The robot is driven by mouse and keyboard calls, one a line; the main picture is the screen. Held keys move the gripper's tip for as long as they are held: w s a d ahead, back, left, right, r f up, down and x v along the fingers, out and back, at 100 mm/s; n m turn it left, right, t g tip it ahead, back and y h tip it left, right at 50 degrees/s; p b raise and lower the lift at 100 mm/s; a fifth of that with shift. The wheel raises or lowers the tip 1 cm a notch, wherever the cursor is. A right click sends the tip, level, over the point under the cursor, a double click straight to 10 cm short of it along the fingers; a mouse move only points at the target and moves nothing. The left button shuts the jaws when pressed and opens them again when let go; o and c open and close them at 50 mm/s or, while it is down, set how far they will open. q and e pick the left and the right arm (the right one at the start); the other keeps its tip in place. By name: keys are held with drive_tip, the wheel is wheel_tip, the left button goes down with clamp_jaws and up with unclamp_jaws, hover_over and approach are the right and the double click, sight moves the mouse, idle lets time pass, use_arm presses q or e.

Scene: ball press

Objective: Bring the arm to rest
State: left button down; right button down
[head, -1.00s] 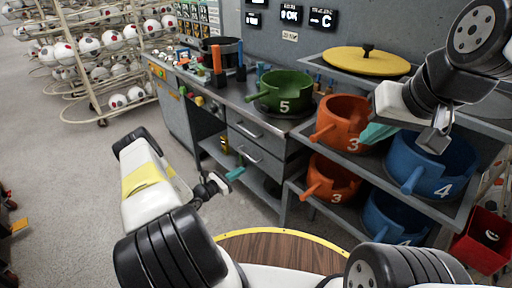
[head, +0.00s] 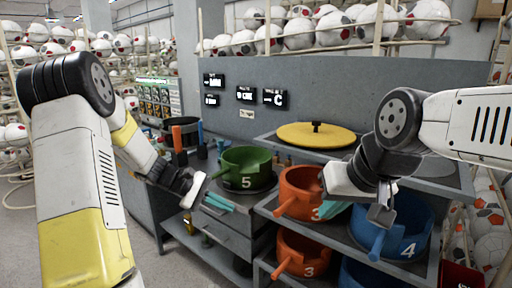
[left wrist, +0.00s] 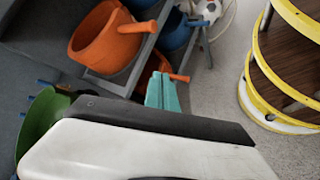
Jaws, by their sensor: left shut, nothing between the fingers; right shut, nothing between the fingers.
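My left arm reaches in from the left in the head view, with its forearm raised and bent. My left gripper (head: 220,202) is shut and empty, in front of the grey drawer unit and below the green pot. Its teal fingers (left wrist: 162,92) also show pressed together in the left wrist view. My right arm comes in from the right. My right gripper (head: 332,213) is shut and empty, in front of the upper orange pot and left of the blue pot; its fingers are partly hidden by its wrist.
A green pot (head: 245,168) marked 5 stands on the counter. Orange pots (head: 296,190) marked 3 and blue pots (head: 412,225) marked 4 sit on the shelves at right. A yellow lid (head: 300,136) lies behind. A round wooden table with yellow rims (left wrist: 252,100) shows in the left wrist view.

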use_arm(q)
drive_tip(key=s+a+r+m+t+y, duration=0.2)
drive_tip(key=s+r+m+y, duration=0.2)
drive_tip(key=s+r, duration=0.3)
drive_tip(key=s+a+r+m+t+y, duration=0.2)
drive_tip(key=s+r+m+y, duration=0.3)
drive_tip(key=s, duration=1.1)
wheel_tip(320, 180, up, 4)
drive_tip(key=shift+s+a+f+m+t, duration=0.2)
drive_tip(key=shift+a+m+t, duration=0.15)
drive_tip(key=shift+m, duration=0.55)
